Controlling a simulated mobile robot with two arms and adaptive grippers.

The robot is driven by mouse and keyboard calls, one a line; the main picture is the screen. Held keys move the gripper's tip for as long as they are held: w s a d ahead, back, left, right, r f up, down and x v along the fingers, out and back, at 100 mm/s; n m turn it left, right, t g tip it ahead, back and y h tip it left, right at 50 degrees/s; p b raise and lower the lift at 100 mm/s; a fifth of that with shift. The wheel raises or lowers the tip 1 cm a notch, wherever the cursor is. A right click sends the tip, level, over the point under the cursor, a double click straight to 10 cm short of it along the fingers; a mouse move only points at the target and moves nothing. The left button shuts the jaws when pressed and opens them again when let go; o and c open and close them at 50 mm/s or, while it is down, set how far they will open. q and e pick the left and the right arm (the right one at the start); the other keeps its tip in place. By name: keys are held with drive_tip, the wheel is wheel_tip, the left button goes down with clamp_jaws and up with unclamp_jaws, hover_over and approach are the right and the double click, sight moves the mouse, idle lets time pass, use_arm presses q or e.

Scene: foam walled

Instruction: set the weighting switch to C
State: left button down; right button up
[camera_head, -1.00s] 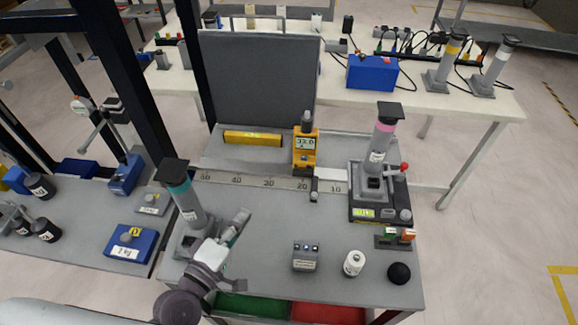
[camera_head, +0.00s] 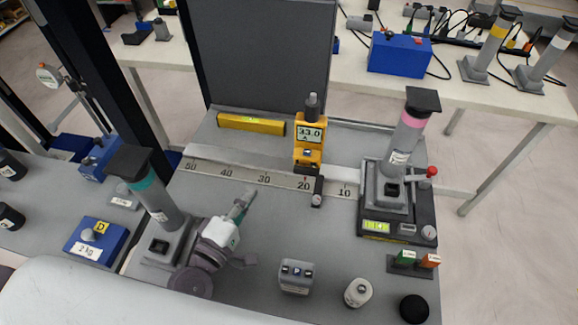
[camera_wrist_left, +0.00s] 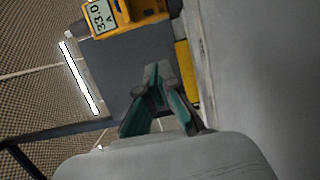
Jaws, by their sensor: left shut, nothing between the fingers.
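The yellow sound level meter (camera_head: 309,141) stands upright behind the ruler strip, with a dark microphone on top. Its display reads 33.0. In the left wrist view the meter (camera_wrist_left: 128,14) is cut off at the top edge, and its display shows 33.0 with a letter A below. A small dark control sits under the display in the head view; I cannot make out its switch position. My left gripper (camera_head: 248,194) is shut and empty, in front of the ruler and left of the meter, apart from it. Its fingers (camera_wrist_left: 155,80) meet in the left wrist view. My right gripper is not in view.
A teal-banded post (camera_head: 158,197) stands beside my left arm. A pink-banded post (camera_head: 404,140) stands on a device at right. A dark slider (camera_head: 318,190) sits on the ruler (camera_head: 235,175) before the meter. A grey panel (camera_head: 265,55) rises behind. A grey box (camera_head: 296,277) is in front.

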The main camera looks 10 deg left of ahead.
use_arm(q)
drive_tip(key=shift+s+r, duration=0.1)
drive_tip(key=shift+s, duration=0.1)
drive_tip(key=shift+w, duration=0.1)
drive_tip(key=p+x, duration=0.2)
drive_tip(key=x, duration=0.8)
drive_tip(key=shift+r+p, duration=0.1)
drive_tip(key=shift+p, duration=0.25)
drive_tip(key=shift+d+p, duration=0.3)
drive_tip(key=shift+d, duration=1.65)
